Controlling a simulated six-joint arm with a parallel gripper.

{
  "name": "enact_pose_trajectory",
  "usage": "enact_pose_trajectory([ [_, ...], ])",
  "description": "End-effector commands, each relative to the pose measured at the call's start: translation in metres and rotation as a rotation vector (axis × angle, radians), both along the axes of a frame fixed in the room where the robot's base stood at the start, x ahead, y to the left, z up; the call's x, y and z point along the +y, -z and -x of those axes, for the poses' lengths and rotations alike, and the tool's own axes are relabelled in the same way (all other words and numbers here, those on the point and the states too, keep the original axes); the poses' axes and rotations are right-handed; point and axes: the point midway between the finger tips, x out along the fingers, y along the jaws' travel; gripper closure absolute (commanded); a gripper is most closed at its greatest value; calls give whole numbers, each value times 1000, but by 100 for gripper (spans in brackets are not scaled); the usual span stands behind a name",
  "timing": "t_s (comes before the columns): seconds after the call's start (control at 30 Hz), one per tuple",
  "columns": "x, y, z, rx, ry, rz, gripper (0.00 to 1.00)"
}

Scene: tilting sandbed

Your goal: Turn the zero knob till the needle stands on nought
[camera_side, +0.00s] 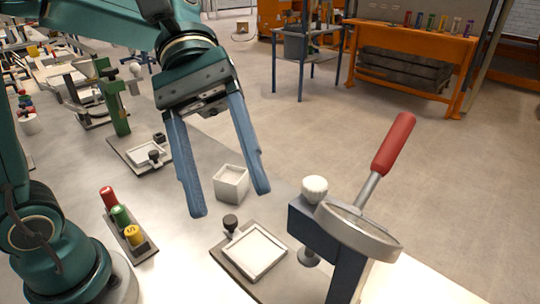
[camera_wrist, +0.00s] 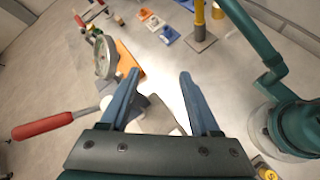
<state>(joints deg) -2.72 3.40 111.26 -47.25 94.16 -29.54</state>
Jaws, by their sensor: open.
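A white ridged knob (camera_side: 314,187) sits on top of a dark blue stand (camera_side: 313,235) at the right of the side view. A round grey dial-like head (camera_side: 360,232) is on the stand, seen nearly edge-on; no needle or scale can be read. A red-handled lever (camera_side: 393,144) rises behind it. In the wrist view the round head (camera_wrist: 105,57) and red handle (camera_wrist: 42,125) lie left of the fingers, with a pale knob partly hidden beside the left finger. My gripper (camera_side: 230,200) is open and empty, pointing down, left of the knob and apart from it.
A small white open box (camera_side: 231,184) shows between my fingers. A square tray with a black knob (camera_side: 252,250) lies in front. A rack of red, green and yellow cylinders (camera_side: 123,222) stands left. An orange bench (camera_side: 415,45) is far back.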

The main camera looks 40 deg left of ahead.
Motion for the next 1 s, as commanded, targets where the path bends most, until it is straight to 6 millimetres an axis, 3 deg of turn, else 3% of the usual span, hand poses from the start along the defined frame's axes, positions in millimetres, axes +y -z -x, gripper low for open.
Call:
enact_pose_trajectory([
  [0.5,33,34,30,-398,84,-280,37],
  [1.0,90,70,33,-827,241,-612,37],
])
